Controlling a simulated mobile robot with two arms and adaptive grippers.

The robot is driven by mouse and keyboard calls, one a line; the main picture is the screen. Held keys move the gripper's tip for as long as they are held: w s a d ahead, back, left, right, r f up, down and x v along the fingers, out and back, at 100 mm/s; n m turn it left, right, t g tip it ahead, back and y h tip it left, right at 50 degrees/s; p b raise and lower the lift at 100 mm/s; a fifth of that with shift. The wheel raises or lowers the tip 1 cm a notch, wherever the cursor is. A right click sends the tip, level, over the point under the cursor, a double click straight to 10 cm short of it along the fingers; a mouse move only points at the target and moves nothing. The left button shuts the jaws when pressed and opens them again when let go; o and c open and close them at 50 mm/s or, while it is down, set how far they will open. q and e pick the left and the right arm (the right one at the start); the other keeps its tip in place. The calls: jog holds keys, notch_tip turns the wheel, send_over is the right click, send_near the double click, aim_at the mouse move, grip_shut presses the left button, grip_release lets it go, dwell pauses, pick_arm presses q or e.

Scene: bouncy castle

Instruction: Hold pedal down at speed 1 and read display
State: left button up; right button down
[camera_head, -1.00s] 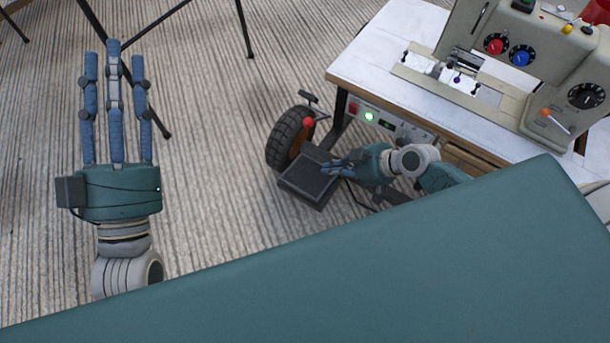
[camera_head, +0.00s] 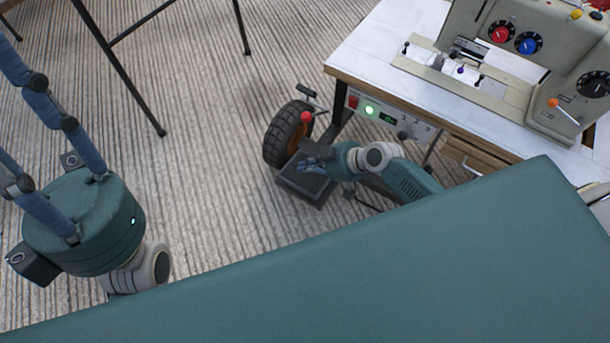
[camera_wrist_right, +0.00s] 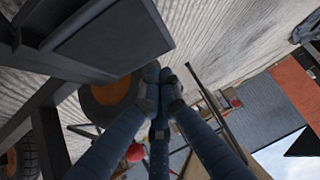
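The black pedal (camera_head: 318,188) is a flat pad low above the floor beside the wheel. My right gripper (camera_head: 308,163) reaches over the pedal's upper right part; I cannot tell whether it touches. In the right wrist view its fingertips (camera_wrist_right: 160,88) are together with nothing visible between them, and a dark slab (camera_wrist_right: 115,42), apparently the pedal, lies next to them. The small dark display (camera_head: 387,118) on the panel under the table shows green; its reading is too small to tell. My left gripper (camera_head: 18,105) is open and empty at the left, partly out of frame.
The panel has a lit green button (camera_head: 369,109), a red switch (camera_head: 353,102) and a grey knob (camera_head: 403,135). A sewing machine (camera_head: 550,110) stands on the white table (camera_head: 385,45). The wheel (camera_head: 284,132) and a red ball knob (camera_head: 306,117) are close to the pedal.

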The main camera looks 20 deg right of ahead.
aim_at(295, 176)
jog(key=shift+s+a+f+b, duration=0.15)
jog(key=shift+f+b, duration=0.35)
jog(key=shift+f, duration=0.55)
jog(key=shift+a+f+b, duration=0.1)
jog(key=shift+f+b, duration=0.35)
jog(key=shift+f, duration=0.6)
